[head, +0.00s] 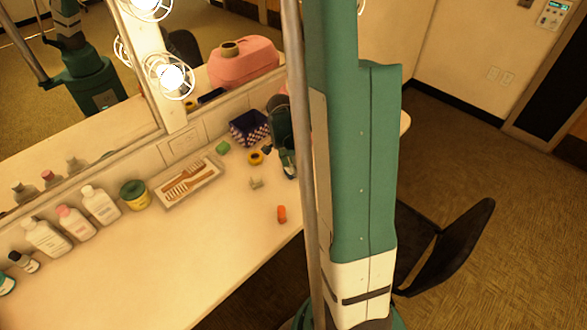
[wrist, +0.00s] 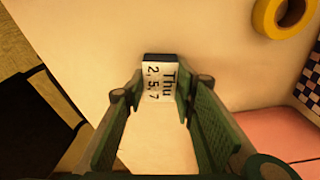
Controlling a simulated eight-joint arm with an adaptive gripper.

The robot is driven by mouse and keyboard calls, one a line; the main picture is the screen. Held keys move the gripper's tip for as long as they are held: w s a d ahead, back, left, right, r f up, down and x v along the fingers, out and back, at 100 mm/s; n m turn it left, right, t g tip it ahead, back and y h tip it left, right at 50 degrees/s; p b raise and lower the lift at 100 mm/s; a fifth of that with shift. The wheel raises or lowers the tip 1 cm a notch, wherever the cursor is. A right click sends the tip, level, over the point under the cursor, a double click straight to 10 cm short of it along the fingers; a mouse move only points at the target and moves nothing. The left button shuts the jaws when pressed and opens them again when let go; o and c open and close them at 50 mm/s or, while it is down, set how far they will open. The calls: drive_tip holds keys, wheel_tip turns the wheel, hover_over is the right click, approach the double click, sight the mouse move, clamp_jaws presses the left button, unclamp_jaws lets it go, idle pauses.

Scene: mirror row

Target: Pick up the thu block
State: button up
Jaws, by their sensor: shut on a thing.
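The thu block (wrist: 159,84) is a small block with a white face reading "Thu" and "2, 5, 7" and a dark edge. In the wrist view it sits between the two fingertips of my gripper (wrist: 161,92), which is shut on it. In the head view my gripper (head: 288,164) shows only in part at the far right of the counter, beside my arm. I cannot make out the block there. Whether the block touches the counter is not clear.
The counter (head: 190,260) holds a yellow tape roll (head: 255,158), checkered box (head: 249,128), green block (head: 222,147), small beige item (head: 256,183), orange item (head: 281,214), comb tray (head: 189,184), yellow jar (head: 134,195) and several bottles. A mirror (head: 70,80) stands behind; a dark chair (head: 450,240) is right.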

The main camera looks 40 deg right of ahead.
wheel_tip(320, 180, up, 10)
drive_tip(key=p, duration=0.2)
idle(0.6)
idle(0.6)
